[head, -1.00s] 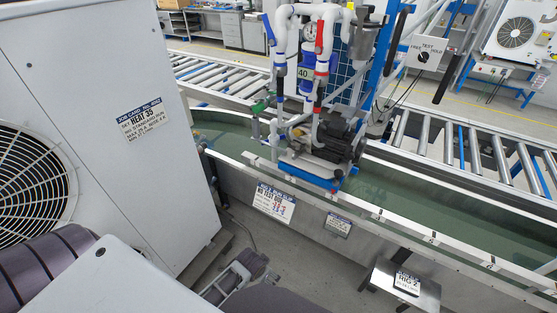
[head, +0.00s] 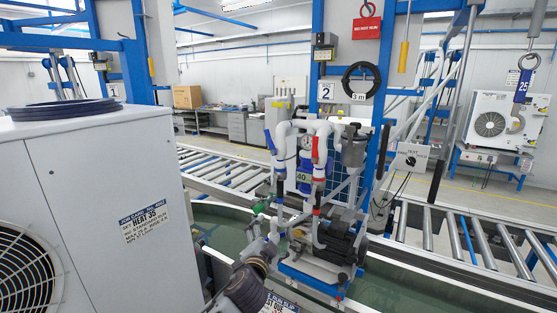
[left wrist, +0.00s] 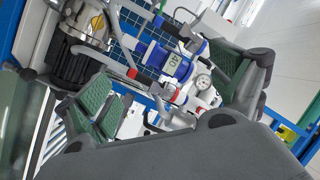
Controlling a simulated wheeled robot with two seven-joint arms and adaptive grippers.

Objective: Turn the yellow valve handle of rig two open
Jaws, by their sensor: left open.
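My left gripper (head: 264,247) is in front of the rig's lower left pipes. In the left wrist view the gripper (left wrist: 172,88) is open, with nothing visibly held. My right gripper is out of view.
A large white cabinet unit (head: 100,190) with a fan grille stands close on the left. A blue post (head: 380,110) rises behind the rig.

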